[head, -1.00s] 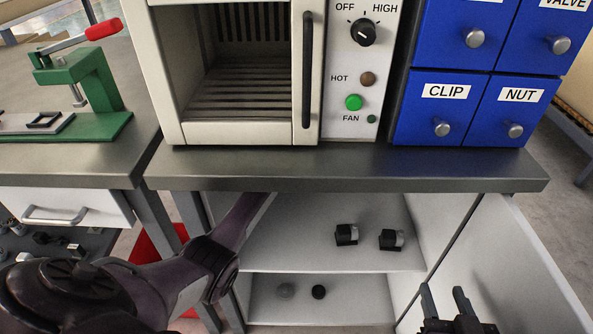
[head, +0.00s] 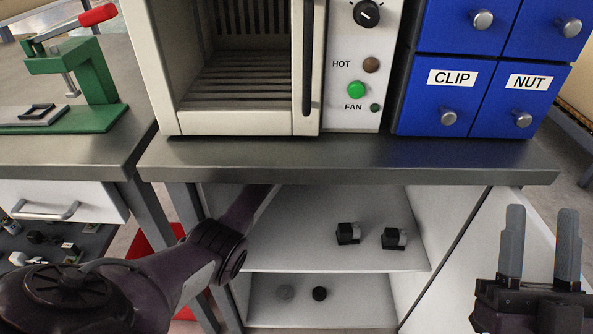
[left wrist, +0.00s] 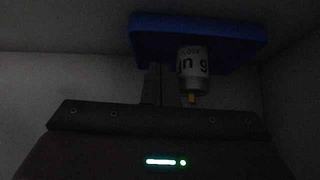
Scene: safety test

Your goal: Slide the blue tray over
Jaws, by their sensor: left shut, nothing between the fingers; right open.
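The blue tray (left wrist: 225,50) shows in the dark left wrist view, at the top, as a flat slab. A white can-like object with dark lettering (left wrist: 193,65) overlaps its near edge; an orange tip shows at its lower end. I cannot tell how it rests on the tray. My left gripper (left wrist: 158,78) is shut and empty, its fingers dim, close to the tray's near side; contact cannot be made out. In the head view the left arm reaches under the bench top, hiding the gripper and tray. My right gripper (head: 541,212) is open and empty, fingers up, at the right.
The bench top (head: 350,162) overhangs the left forearm. The open cabinet's shelf (head: 320,255) holds two small black-and-grey parts (head: 347,233). The cabinet door stands at the right.

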